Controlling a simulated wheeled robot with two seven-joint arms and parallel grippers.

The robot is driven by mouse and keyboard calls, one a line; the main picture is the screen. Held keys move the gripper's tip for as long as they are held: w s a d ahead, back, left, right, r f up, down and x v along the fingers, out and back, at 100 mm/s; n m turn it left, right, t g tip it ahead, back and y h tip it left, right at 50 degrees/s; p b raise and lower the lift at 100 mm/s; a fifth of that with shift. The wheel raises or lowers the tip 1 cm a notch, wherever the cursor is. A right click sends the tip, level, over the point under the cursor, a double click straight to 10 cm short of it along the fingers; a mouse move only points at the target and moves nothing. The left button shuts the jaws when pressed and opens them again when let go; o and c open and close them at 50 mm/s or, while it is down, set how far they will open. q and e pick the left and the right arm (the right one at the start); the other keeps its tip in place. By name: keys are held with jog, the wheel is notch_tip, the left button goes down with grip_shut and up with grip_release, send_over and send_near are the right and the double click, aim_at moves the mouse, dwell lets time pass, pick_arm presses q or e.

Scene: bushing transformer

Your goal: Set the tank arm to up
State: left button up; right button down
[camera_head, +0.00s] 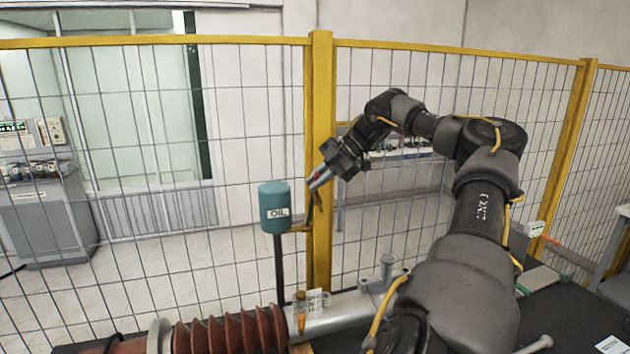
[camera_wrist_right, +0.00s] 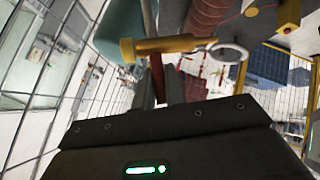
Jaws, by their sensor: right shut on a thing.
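The teal oil tank (camera_head: 275,206), labelled OIL, stands on a dark post in front of the yellow fence. A brass fitting (camera_head: 299,229) sticks out of its lower right side. A brownish tank arm (camera_head: 317,200) rises beside the fitting, roughly upright and slightly tilted. My right gripper (camera_head: 316,182) is at the arm's upper end; in the wrist view its fingers (camera_wrist_right: 160,80) are shut on a dark red piece, seemingly this arm. Its far end is hidden. My left gripper is not in view.
The yellow fence post (camera_head: 320,110) stands close behind the tank and gripper. A ribbed red-brown bushing (camera_head: 230,332) and a grey metal tube (camera_head: 340,314) lie low in front. A dark table top (camera_head: 575,320) is at the lower right.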

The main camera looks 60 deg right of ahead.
jog(key=c, duration=1.5)
grip_release()
jog(key=shift+d+f, duration=0.1)
jog(key=shift+o, duration=0.2)
jog(key=shift+s+d+r, duration=0.15)
jog(key=shift+s+r, duration=0.15)
jog(key=shift+s, duration=0.05)
jog(key=b+v, duration=0.2)
jog(key=v, duration=0.8)
